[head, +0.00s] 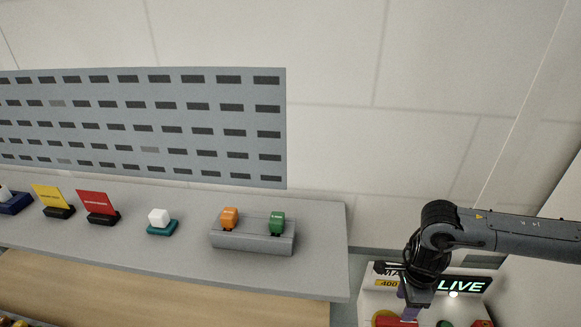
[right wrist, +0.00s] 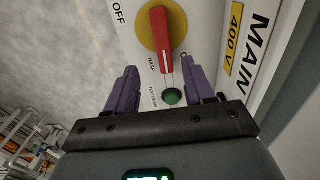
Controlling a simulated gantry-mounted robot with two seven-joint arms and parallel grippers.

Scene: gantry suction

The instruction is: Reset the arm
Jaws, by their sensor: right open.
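My right gripper (head: 405,302) is at the lower right of the head view, just above the top of a white switch box (head: 368,300). In the right wrist view its two purple fingers (right wrist: 162,88) are spread apart with nothing held. Beyond them on the box face (right wrist: 205,45) is a red rotary handle (right wrist: 162,40) on a yellow disc (right wrist: 145,28). The handle's lower end points toward the gap between the fingertips. I cannot tell whether they touch. A small green button (right wrist: 172,97) shows between the fingers. My left gripper is not in view.
A lit LIVE sign (head: 462,286) tops the box.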

